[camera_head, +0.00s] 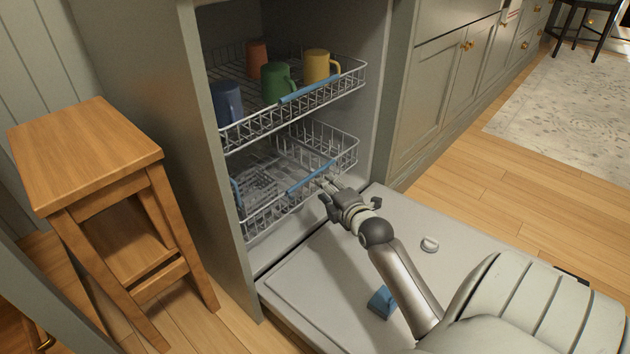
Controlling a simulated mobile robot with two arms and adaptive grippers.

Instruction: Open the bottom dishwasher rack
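The bottom dishwasher rack (270,212) is a grey wire basket with a blue handle strip (311,176) on its front edge. It sits inside the open dishwasher, at its mouth. My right gripper (327,187) is just in front of the right part of that strip, its fingertips close to the front wires. I cannot tell whether the fingers touch the rack or hold it. The dishwasher door (320,290) lies folded down below the rack, under my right arm. My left gripper does not show.
The upper rack (350,80) holds several mugs, including a green one (277,82) and a yellow one (317,66). A wooden stool (85,150) stands to the left. Grey cabinets (440,85) stand to the right.

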